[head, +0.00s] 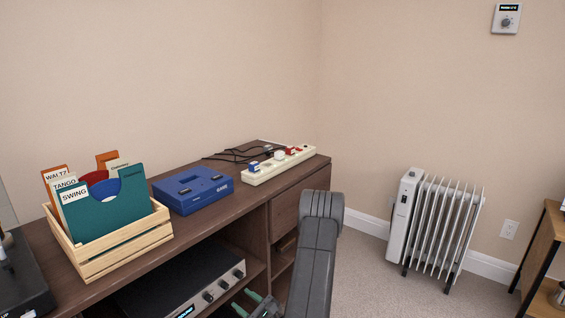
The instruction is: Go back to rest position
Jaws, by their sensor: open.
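My gripper (246,303) is at the bottom edge of the head view, partly cut off. Its two greenish fingertips are apart, with nothing seen between them. It is in front of the open shelf of the brown cabinet (240,215), to the right of the silver-fronted amplifier (190,296). My grey arm rises to a bend in front of the cabinet's right end and hides part of its front.
On the cabinet top are a wooden crate (125,252) of labelled record sleeves, a blue box (193,189) and a white power strip (279,166) with plugs and black cables. A white radiator (435,228) stands on the carpet at right. A shelf unit (542,255) is far right.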

